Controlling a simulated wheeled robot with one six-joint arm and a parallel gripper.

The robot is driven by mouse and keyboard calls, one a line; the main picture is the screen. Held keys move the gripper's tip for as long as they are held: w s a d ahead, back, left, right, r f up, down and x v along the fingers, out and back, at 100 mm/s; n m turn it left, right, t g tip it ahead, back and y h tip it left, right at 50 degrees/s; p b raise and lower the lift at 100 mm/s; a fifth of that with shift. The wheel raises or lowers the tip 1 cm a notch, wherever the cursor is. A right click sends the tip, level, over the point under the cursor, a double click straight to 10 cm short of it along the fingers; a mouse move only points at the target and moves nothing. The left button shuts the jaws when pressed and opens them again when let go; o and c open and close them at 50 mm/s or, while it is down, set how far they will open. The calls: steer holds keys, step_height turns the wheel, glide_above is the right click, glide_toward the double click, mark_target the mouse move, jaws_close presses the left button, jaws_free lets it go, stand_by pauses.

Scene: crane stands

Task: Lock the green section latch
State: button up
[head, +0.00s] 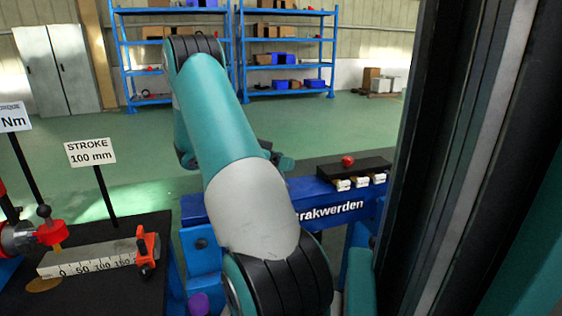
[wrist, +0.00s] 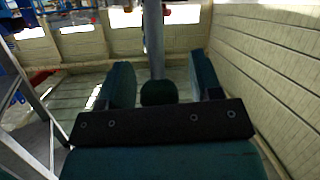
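My gripper (wrist: 163,85) shows in the wrist view with its two teal fingers apart. Between or just beyond them is a dark green rounded piece (wrist: 158,92), with a grey upright bar (wrist: 153,40) above it. I cannot tell whether this is the green section latch, or whether the fingers touch it. In the head view my arm reaches away over a blue stand (head: 325,206) and hides part of it; my gripper is not clearly seen there. No green latch can be made out for certain in the head view.
A black block with a red knob (head: 348,161) and several white pieces sits on the blue stand. At left a dark bench holds a 0–150 scale (head: 88,259) and a "STROKE 100 mm" sign (head: 90,151). Shelves (head: 290,50) stand behind open green floor.

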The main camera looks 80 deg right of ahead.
steer(key=p+v, duration=0.6)
steer(key=v, duration=1.1)
steer(key=shift+w, duration=0.2)
